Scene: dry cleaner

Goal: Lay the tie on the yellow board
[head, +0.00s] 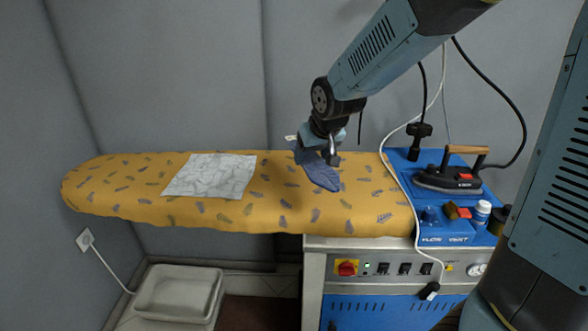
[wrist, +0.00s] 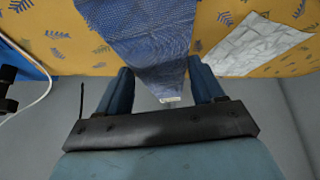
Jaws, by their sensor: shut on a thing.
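The tie (head: 320,174) is blue with a fine pattern. It hangs from my gripper (head: 322,152) over the right part of the yellow board (head: 140,205), which has a leaf print. In the wrist view the tie (wrist: 140,40) passes between the two fingers of my gripper (wrist: 164,85), which is shut on it, with a small white label near the fingers. The tie widens away from the fingers, over the yellow board (wrist: 60,45). I cannot tell whether its lower end touches the cloth.
A crumpled white sheet (head: 210,176) lies on the board's left-middle. To the right, a blue station (head: 400,160) carries an iron (head: 450,180), small bottles and a white cable (head: 395,175). A pale tray (head: 178,293) stands below. The board's left end is clear.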

